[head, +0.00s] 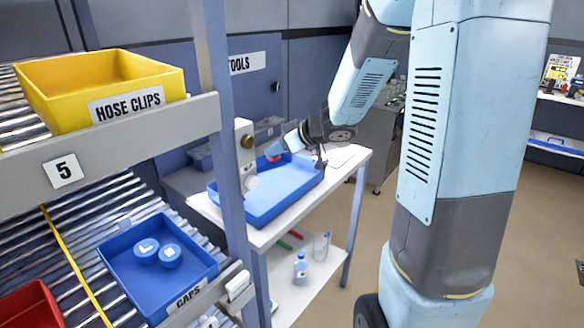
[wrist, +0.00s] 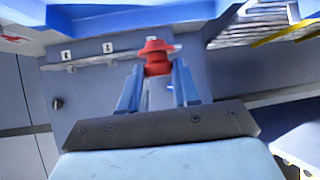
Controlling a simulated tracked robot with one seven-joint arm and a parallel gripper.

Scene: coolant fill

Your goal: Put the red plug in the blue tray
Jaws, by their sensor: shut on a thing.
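The red plug (wrist: 156,55) is between the two blue fingers of my gripper (wrist: 158,75) in the wrist view. My gripper is shut on it. In the head view, my gripper (head: 276,150) reaches leftward from my dark wrist, and a bit of the red plug (head: 272,158) shows at its tips. The blue tray (head: 262,216) lies on a white bench. In the picture the plug appears above the tray's far part; its exact height cannot be told. A rack post and a pale fixture hide part of the tray's left side.
The rack at left holds a yellow HOSE CLIPS bin (head: 62,112), a blue CAPS bin (head: 178,292) with two blue caps, and a red bin (head: 32,305). The rack post (head: 219,110) and pale fixture (head: 245,150) stand near the tray. A bottle (head: 300,268) stands on the lower shelf.

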